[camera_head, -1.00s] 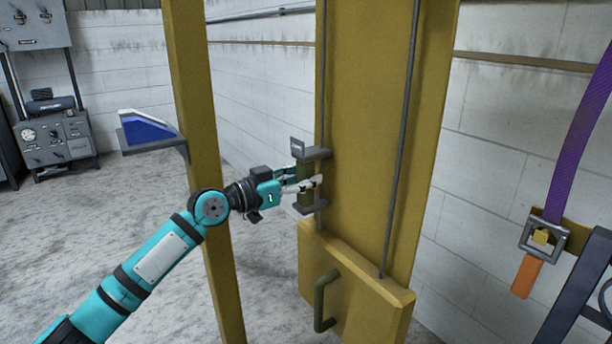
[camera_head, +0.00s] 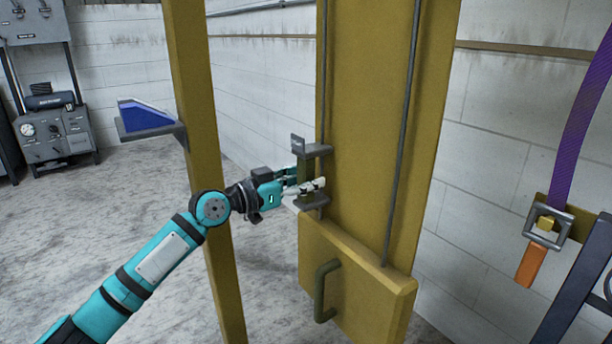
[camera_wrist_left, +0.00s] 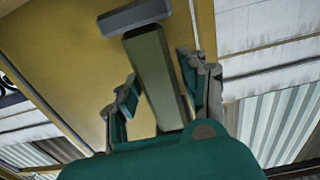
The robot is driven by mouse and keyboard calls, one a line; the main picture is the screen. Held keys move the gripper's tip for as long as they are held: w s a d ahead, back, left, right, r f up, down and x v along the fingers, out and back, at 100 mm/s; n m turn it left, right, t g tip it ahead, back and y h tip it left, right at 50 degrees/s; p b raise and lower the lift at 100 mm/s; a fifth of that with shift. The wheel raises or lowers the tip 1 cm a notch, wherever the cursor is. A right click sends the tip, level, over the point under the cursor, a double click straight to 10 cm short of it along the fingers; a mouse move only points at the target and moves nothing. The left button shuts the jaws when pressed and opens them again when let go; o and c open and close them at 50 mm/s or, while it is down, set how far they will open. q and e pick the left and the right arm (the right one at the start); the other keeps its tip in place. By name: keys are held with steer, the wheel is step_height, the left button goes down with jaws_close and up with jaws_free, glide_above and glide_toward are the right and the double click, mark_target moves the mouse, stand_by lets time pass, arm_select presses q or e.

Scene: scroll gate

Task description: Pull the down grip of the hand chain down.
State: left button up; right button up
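The down grip (camera_head: 304,174) is an olive upright bar between two grey plates, on the left rod of the hand chain (camera_head: 322,80), in front of a yellow panel. My left gripper (camera_head: 316,185) has its fingers around the bar from the left, a little above the lower plate, and appears shut on it. In the left wrist view the bar (camera_wrist_left: 156,75) runs between the two fingers (camera_wrist_left: 160,72), with its upper plate (camera_wrist_left: 135,15) beyond. The exact finger contact is hard to see. My right gripper is not in view.
A yellow box (camera_head: 355,265) with a curved handle (camera_head: 322,292) is below the grip, close to its lower plate. A yellow post (camera_head: 200,110) with a blue wedge on a bracket (camera_head: 150,117) stands left. A purple strap (camera_head: 580,130) hangs right.

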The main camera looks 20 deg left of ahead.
arm_select(q)
steer(key=shift+o, duration=0.6)
steer(key=shift+r, duration=0.3)
steer(key=shift+a, duration=0.1)
steer(key=v, duration=1.2)
steer(key=shift+f, duration=0.15)
